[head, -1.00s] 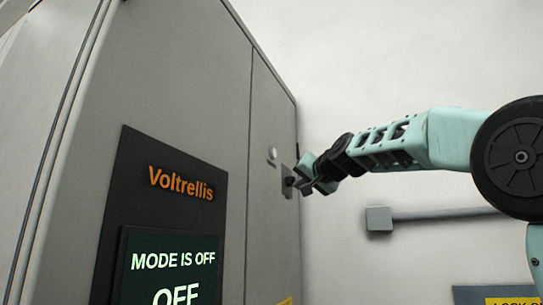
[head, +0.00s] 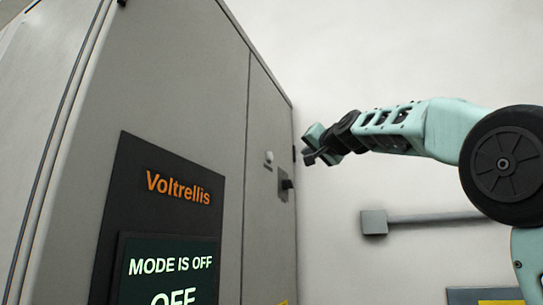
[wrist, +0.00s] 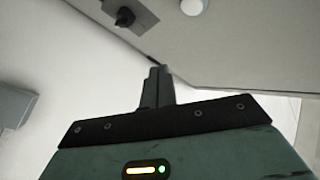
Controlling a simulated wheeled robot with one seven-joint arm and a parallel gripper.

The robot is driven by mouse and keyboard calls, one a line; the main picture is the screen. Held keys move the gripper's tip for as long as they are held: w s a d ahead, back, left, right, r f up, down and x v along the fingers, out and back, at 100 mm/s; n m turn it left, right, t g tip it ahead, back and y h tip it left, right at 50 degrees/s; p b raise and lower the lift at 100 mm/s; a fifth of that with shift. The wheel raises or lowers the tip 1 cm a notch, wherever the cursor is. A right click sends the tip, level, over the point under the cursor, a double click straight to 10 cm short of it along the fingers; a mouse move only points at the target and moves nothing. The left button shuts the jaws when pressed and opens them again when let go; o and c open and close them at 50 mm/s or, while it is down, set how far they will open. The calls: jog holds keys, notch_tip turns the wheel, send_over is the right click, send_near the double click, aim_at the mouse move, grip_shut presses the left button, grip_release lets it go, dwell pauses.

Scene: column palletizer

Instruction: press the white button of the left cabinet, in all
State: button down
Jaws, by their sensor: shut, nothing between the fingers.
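The left cabinet (head: 200,90) is a tall grey cabinet with a dark panel marked "Voltrellis" and a screen (head: 168,268) reading "MODE IS OFF". The round white button (head: 268,157) sits on its narrow right-hand panel, above a black rotary switch (head: 286,184) on a grey plate. In the wrist view the white button (wrist: 193,6) is at the top edge, and the switch (wrist: 125,17) is left of it. My gripper (head: 309,156) is shut and empty, to the right of the button in the head view and apart from the cabinet face.
A grey box (head: 374,222) with a conduit is on the pale wall at right, below my arm. A sign (head: 490,297) is at the lower right. The wall area above my arm is bare.

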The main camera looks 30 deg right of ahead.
aim_at(270, 157)
jog(key=w+a+p, duration=0.5)
jog(key=w+p, duration=0.1)
jog(key=p, duration=0.1)
dwell(0.3)
jog(key=shift+w+r, duration=0.1)
dwell(1.7)
jog(key=shift+w+a+p, duration=0.2)
jog(key=shift+w+p, duration=0.1)
jog(key=shift+p, duration=0.15)
